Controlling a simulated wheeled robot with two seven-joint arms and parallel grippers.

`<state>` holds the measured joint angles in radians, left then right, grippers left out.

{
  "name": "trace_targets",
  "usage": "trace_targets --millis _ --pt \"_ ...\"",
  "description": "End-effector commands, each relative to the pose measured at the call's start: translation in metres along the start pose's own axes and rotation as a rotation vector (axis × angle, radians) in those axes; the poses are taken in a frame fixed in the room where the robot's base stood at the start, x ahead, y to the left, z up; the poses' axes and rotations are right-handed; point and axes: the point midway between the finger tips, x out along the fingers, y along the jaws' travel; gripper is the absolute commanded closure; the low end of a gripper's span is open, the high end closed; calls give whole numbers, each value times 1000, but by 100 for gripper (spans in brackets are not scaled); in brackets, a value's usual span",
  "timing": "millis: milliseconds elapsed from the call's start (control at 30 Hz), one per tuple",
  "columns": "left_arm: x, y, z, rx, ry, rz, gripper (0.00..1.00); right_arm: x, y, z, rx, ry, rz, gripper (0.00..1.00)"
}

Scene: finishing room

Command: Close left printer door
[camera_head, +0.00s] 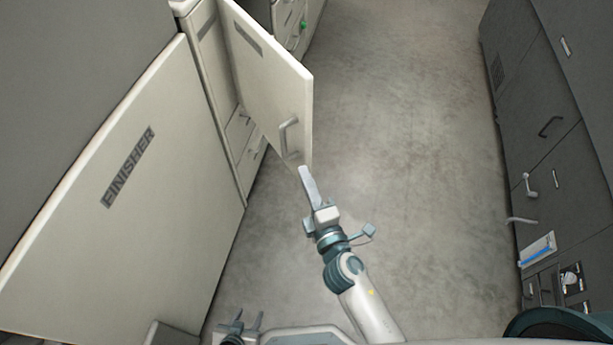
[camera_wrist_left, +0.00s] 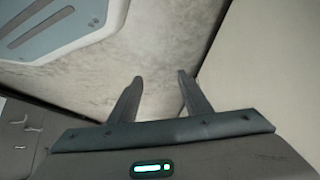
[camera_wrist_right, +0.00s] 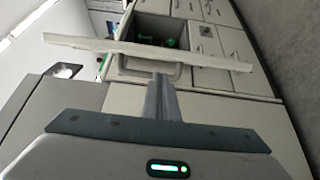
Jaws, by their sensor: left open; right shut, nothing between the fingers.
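The left printer door (camera_head: 262,75) is cream and stands swung open into the aisle, with a grey bar handle (camera_head: 287,137) near its free lower edge. My right gripper (camera_head: 305,172) is shut and empty, its fingertips close to the door's lower edge just below the handle; I cannot tell whether they touch. In the right wrist view the shut fingers (camera_wrist_right: 160,82) point at the door, seen nearly edge-on (camera_wrist_right: 150,52). My left gripper (camera_head: 248,322) is open and empty, low at the bottom of the head view, far from the door. Its spread fingers also show in the left wrist view (camera_wrist_left: 155,88).
A cream panel marked FINISHER (camera_head: 130,190) stands at the left. Dark grey cabinets (camera_head: 555,110) with handles line the right side. Cream drawers with a green item (camera_head: 302,23) are behind the door. The grey floor (camera_head: 410,130) between is clear.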

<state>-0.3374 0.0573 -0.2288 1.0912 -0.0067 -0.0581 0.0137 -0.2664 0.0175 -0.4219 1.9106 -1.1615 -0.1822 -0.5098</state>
Motion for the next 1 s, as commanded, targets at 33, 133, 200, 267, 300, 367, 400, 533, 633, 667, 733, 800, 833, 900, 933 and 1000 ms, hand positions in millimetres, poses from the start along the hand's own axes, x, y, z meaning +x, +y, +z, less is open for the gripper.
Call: trace_targets --millis 33,133,200,267,300,367,400,533,633,667,733,800,833,900,933,1000 --pt "-3 0 3 1 -5 0 56 8 3 0 0 0 2 100" --pt "-7 0 16 2 -29 0 56 22 2 0 0 0 1 100" --pt "-10 -1 28 3 -55 -1 56 33 3 0 0 0 1 100" --pt "-12 -2 38 4 -79 -2 56 43 2 0 0 0 1 100" --pt "-14 -3 43 5 -92 -2 56 49 2 0 0 0 1 100" --pt "-16 -4 50 6 -107 -4 56 57 2 0 1 0 1 100" --pt "-17 -5 55 7 -116 -5 56 62 1 0 1 0 0 100" --pt "-19 -8 60 8 -129 -8 56 74 0 0 0 -1 -1 100" --pt "-18 -10 61 7 -134 -10 56 79 1 0 0 0 0 100" --pt "-17 -10 61 7 -134 -10 56 79 0 0 0 0 0 100" --pt "-16 -10 59 8 -134 -11 56 80 0 0 0 0 0 100" --pt "-14 -10 57 7 -131 -11 56 80 0 0 0 0 0 100" --pt "-14 -10 56 7 -129 -11 56 80 0 0 0 0 0 100" --pt "-13 -9 54 6 -127 -10 56 80 0 0 0 0 0 100" --pt "-13 -9 53 5 -126 -9 56 80 0 0 0 0 0 100" --pt "-13 -7 52 4 -124 -8 56 80 0 0 0 0 0 100"
